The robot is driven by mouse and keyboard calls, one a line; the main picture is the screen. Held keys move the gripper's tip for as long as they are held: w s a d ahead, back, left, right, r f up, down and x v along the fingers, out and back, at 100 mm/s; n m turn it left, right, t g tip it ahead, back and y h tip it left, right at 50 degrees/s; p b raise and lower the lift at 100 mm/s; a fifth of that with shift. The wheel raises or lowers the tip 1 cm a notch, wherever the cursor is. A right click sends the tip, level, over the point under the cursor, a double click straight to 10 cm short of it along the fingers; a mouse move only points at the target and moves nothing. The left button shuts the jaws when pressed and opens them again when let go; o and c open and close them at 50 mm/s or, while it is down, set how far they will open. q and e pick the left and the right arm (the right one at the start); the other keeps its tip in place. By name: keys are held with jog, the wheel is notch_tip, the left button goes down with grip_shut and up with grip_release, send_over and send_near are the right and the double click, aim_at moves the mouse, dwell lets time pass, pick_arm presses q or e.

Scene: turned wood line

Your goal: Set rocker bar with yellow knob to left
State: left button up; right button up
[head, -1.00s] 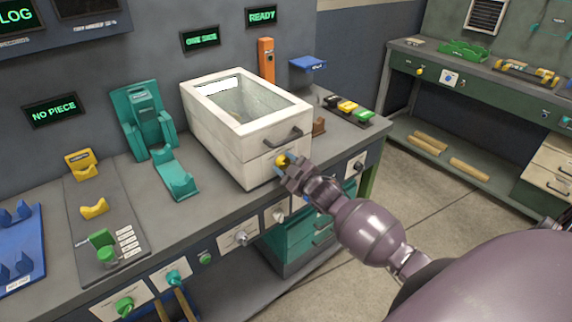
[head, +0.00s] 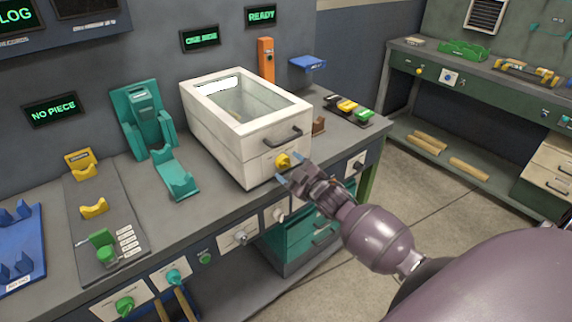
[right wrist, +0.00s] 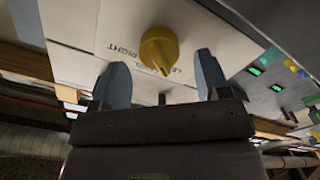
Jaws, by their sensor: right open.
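The yellow knob (head: 283,160) sits on the front face of the white box with a glass top (head: 222,136), below its dark handle. In the right wrist view the knob (right wrist: 159,50) is a round yellow piece with a raised bar, over a white plate lettered RIGHT and what looks like LEFT. The bar's narrow end points down towards the lettering; which setting it marks I cannot tell. My right gripper (head: 288,177) is open and empty, just in front of and below the knob, apart from it. In the wrist view its fingers (right wrist: 163,82) stand either side of the knob's line. My left gripper is not in view.
The box stands on a grey bench (head: 225,203) with a teal cradle (head: 178,178) to its left. Several other knobs line the bench front, including a green one (head: 124,305). Small coloured blocks (head: 348,106) lie to the right. Open floor lies right of the bench.

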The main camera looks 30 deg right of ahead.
jog(key=s, duration=0.8)
jog(key=shift+s+d, duration=0.25)
jog(key=shift+d, duration=0.1)
jog(key=s+a+f+m+g, duration=0.3)
jog(key=s+a+f, duration=0.2)
jog(key=s+f, duration=0.2)
jog(key=s+a+f+m+g+h, duration=0.1)
jog(key=s+a+f+m+g, duration=0.2)
jog(key=s, duration=0.9)
notch_tip(320, 180, down, 5)
jog(key=a+m, duration=0.1)
jog(key=a, duration=0.2)
jog(key=shift+r, duration=0.15)
jog(key=shift+s, duration=0.1)
